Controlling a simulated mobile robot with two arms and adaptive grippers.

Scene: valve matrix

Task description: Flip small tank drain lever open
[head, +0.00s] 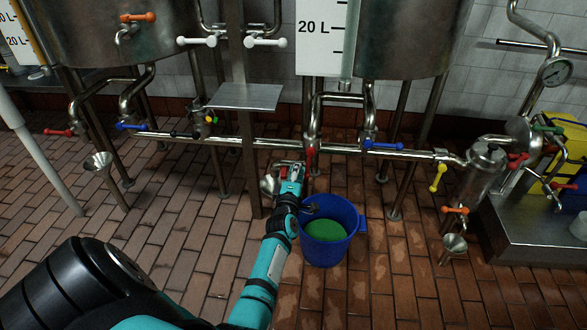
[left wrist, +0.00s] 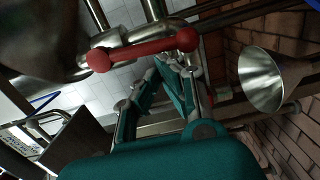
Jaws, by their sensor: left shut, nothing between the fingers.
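A red lever (head: 310,156) sits on the low pipe at the centre. A red lever with rounded ends (left wrist: 143,48) also shows large in the left wrist view, just beyond my fingertips. My left gripper (head: 289,168) is shut and empty close to this lever; I cannot tell whether they touch. It also shows in the left wrist view (left wrist: 178,68). A small steel tank (head: 485,165) stands at the right with a yellow lever (head: 438,177) and an orange lever (head: 455,210) beside and below it. The pictures do not label which lever is the small tank's drain. My right gripper is out of view.
A blue bucket (head: 330,245) with green inside stands on the brick floor right of my left forearm. A steel funnel (left wrist: 261,80) is right of my fingers. Blue levers (head: 384,146) and white levers (head: 266,43) sit on other pipes. The left floor is mostly clear.

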